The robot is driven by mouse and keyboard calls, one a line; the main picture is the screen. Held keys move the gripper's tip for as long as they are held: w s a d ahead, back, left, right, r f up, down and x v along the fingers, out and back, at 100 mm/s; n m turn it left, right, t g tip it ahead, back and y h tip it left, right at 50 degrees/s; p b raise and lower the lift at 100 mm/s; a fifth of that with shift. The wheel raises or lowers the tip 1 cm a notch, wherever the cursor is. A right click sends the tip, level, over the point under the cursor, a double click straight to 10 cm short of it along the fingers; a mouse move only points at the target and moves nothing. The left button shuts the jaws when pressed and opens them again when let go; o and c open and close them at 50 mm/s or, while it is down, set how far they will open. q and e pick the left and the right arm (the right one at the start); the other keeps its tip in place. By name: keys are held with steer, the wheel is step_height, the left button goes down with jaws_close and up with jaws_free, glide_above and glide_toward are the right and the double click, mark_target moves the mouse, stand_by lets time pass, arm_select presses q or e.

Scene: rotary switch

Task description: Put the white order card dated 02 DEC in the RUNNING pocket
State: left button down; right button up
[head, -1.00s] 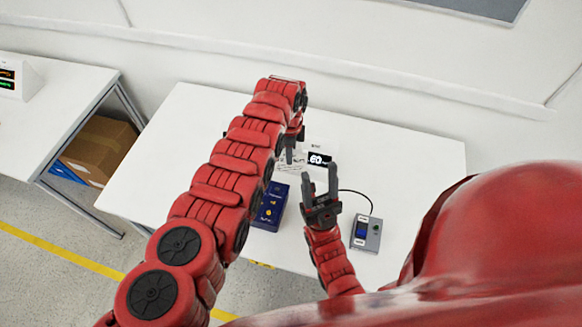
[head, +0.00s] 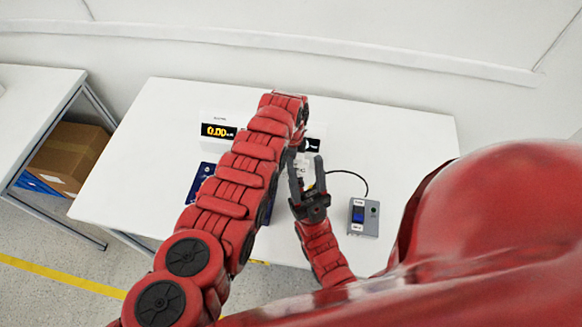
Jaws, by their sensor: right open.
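My right gripper (head: 307,178) is open above the middle of the white table, its two dark fingers pointing to the far side. A small pale patch with dark marks (head: 304,168) shows between its fingers. I cannot tell whether this is an order card, nor whether it touches the fingers. My left arm crosses the table from the lower left. Its gripper (head: 297,145) is mostly hidden at the arm's far end, so its jaws cannot be judged. No 02 DEC date and no RUNNING pocket can be made out.
A white unit with a yellow 0.00 display (head: 218,131) stands left of my left arm. A blue box (head: 199,181) is partly behind that arm. A grey switch box (head: 364,217) with a black cable stands right of my right gripper. The white table (head: 400,140) is clear at the right.

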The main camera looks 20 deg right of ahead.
arm_select(q)
steer(key=shift+d+f, duration=0.1)
steer(key=shift+f, duration=0.1)
steer(key=shift+f, duration=0.1)
steer(key=shift+f, duration=0.15)
steer(key=c, duration=0.7)
jaws_free()
